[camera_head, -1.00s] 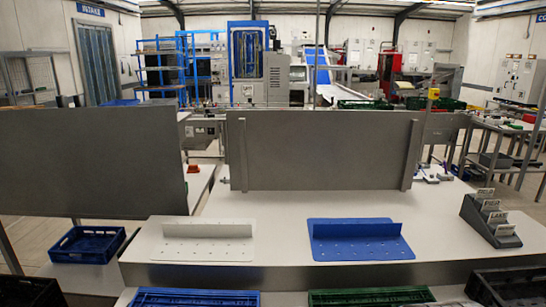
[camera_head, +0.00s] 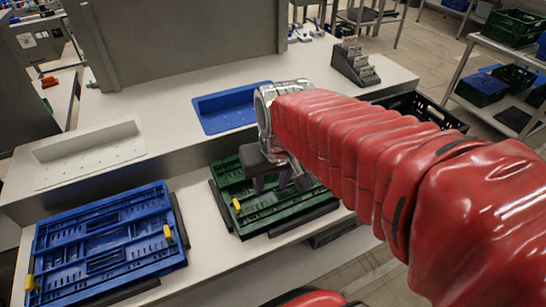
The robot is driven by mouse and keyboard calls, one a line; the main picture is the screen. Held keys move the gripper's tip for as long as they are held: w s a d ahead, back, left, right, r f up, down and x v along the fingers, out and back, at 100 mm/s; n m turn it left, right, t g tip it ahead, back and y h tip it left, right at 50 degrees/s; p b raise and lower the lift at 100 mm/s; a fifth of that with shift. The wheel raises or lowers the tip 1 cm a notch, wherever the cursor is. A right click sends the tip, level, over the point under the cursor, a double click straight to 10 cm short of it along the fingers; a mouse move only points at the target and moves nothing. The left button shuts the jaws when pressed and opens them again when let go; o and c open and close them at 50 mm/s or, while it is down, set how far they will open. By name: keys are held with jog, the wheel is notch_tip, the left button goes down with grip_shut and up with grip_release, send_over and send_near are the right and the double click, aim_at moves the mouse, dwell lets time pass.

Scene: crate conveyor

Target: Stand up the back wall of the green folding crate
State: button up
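The green folding crate (camera_head: 268,215) lies on the lower front shelf, in the middle of the view. It looks folded flat, with a yellow latch (camera_head: 237,206) on its left side. My gripper (camera_head: 271,186) points down over the middle of the crate. Its two dark fingers look apart, with nothing seen between them. I cannot tell whether the fingertips touch the crate. My red-sleeved arm comes in from the right and hides the crate's right back part.
A blue folded crate (camera_head: 105,243) with yellow latches lies to the left. Behind are a white tray (camera_head: 88,152), a blue tray (camera_head: 232,107) and a grey card holder (camera_head: 355,65). A black crate (camera_head: 420,108) is behind my arm.

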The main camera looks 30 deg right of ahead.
jog(key=w+d+f+m+g, duration=0.1)
jog(key=w+d+f+m, duration=0.1)
jog(key=w+d+m, duration=0.4)
jog(key=w+d+f+m+g, duration=0.2)
jog(key=w+d+m, duration=0.4)
jog(key=w+m, duration=0.4)
jog(key=w, duration=0.4)
jog(key=shift+w, duration=0.3)
jog(key=shift+f, duration=0.15)
notch_tip(320, 180, down, 14)
jog(key=shift+r, duration=0.2)
grip_shut()
dwell(0.5)
